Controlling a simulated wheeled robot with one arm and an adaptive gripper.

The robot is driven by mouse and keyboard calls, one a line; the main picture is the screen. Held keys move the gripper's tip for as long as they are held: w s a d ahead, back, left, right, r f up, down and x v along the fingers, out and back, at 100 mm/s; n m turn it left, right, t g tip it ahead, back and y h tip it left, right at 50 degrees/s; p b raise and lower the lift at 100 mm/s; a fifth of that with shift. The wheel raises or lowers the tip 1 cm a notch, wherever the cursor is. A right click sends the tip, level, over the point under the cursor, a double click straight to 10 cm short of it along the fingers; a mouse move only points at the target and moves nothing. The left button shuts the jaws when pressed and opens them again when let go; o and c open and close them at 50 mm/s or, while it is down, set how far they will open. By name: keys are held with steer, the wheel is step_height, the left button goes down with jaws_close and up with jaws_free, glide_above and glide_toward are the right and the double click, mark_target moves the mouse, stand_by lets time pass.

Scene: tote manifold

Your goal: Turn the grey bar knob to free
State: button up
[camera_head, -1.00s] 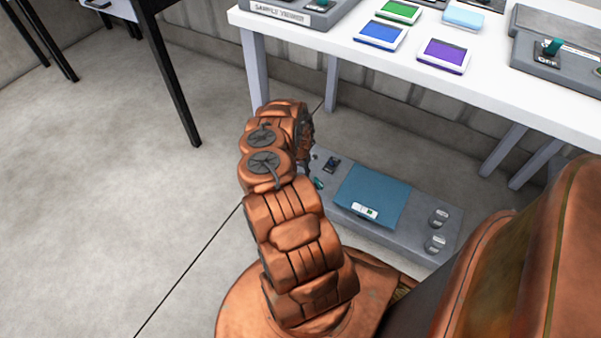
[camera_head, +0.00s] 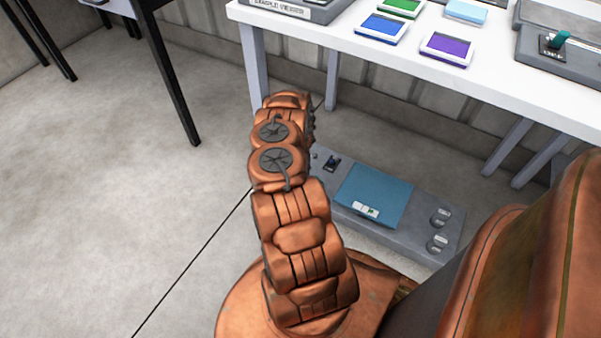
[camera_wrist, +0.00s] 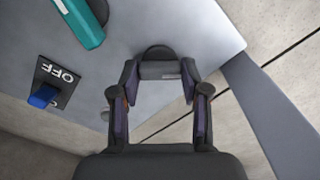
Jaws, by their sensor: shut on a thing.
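The grey bar knob (camera_wrist: 160,70) sits on a dark round base near the panel's edge in the wrist view. My gripper (camera_wrist: 160,83) has one finger on each side of the bar, shut on it. A small pale mark shows on the bar; no "free" marking can be read. In the head view my copper arm hides both the gripper and this knob. The knob belongs to a low grey panel (camera_head: 330,205) on the floor below the white table.
Close by in the wrist view are a teal handle (camera_wrist: 82,22) and a blue switch (camera_wrist: 44,96) on an OFF plate. The white table (camera_head: 330,45) stands above and behind.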

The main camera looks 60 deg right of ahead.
steer(key=n+b, duration=0.1)
steer(key=n, duration=0.1)
steer(key=shift+n, duration=0.4)
steer(key=n+b, duration=0.1)
steer(key=n, duration=0.1)
steer(key=shift+f+n, duration=0.15)
steer(key=shift+n, duration=0.15)
steer(key=shift+n+b, duration=0.55)
steer(key=shift+n, duration=1.35)
steer(key=o, duration=1.1)
steer(key=shift+o, duration=0.2)
steer(key=shift+r, duration=0.25)
step_height(320, 180, up, 12)
steer(key=shift+f, duration=0.1)
steer(key=shift+a, duration=0.1)
